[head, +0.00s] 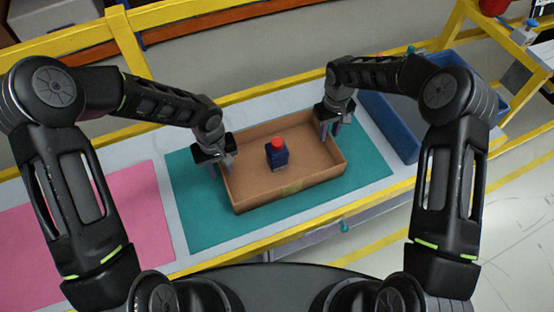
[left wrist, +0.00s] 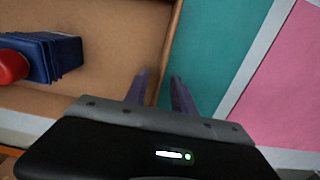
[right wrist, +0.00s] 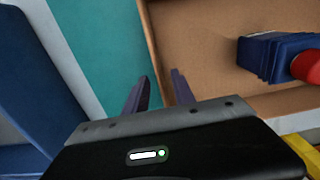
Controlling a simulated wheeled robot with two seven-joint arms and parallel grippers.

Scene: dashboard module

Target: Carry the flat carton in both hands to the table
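The flat carton (head: 290,196) is a shallow, open brown tray lying level on a teal mat (head: 200,230). A dark blue block with a red top (head: 277,154) stands inside it. My left gripper (head: 230,162) is at the carton's left wall; in the left wrist view its two fingers (left wrist: 161,92) are apart, one each side of the wall, with gaps showing. My right gripper (head: 331,132) is at the right wall; in the right wrist view its fingers (right wrist: 159,92) are also apart, with the wall running between them. Contact with the wall is not visible.
A pink mat (head: 90,235) lies to the left on the same light surface. A blue bin (head: 400,130) stands close to the right of the carton. Yellow rails (head: 320,215) run along the front and back edges. The pink mat is clear.

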